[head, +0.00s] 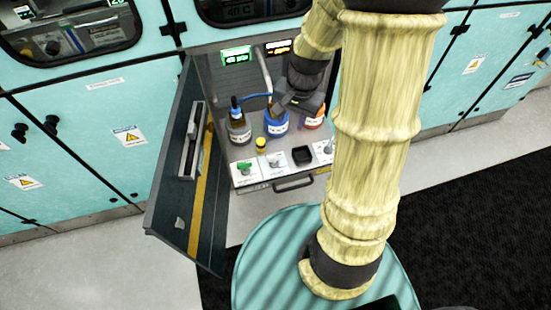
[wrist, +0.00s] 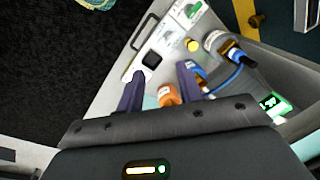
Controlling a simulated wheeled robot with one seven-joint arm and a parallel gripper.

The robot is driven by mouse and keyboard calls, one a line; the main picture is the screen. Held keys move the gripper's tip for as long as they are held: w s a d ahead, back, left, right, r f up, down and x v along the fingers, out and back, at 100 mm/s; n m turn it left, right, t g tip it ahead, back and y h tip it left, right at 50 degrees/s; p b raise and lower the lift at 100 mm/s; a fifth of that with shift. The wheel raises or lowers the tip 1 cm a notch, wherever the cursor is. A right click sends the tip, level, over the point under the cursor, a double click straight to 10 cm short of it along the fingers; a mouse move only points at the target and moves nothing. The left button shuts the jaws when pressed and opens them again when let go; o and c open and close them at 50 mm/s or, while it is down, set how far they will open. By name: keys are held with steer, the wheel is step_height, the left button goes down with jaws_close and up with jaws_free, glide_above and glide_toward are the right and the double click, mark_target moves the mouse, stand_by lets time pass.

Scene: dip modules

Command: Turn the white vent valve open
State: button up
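A row of white plates lies along the front of the open cabinet. One bears a green-handled valve (head: 243,168), also in the wrist view (wrist: 191,9). Beside it is a plate with a small pale valve (head: 275,160), also in the wrist view (wrist: 171,32). A further plate at the right end bears a pale grey handle (head: 328,146). I cannot tell which pale handle is the vent valve. My gripper (head: 298,104) is inside the cabinet, above and behind the plates. In the wrist view its two fingers (wrist: 159,84) stand apart with nothing held between them.
A black square recess (head: 302,155) separates the plates. Behind stand a dark bottle (head: 238,128), a blue-labelled bottle (head: 276,124), an orange bottle (wrist: 168,95) and a yellow-capped vial (head: 261,145). A blue tube links bottles. The open cabinet door (head: 187,170) bounds the left.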

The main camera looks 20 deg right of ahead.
mark_target(275, 156)
steer(key=w+d+f+m+y+b, duration=0.1)
steer(key=w+d+f+m+b, duration=0.1)
steer(key=w+f+m, duration=0.2)
steer(key=w+d+f+m+y+b, duration=0.2)
steer(key=f+m, duration=0.4)
steer(key=f, duration=0.3)
steer(key=shift+w+d+g+b, duration=0.35)
steer(key=shift+w+g, duration=0.05)
steer(key=shift+w, duration=0.5)
steer(key=x, duration=1.7)
steer(key=shift+a+f, duration=0.1)
steer(key=shift+a, duration=0.2)
jaws_close()
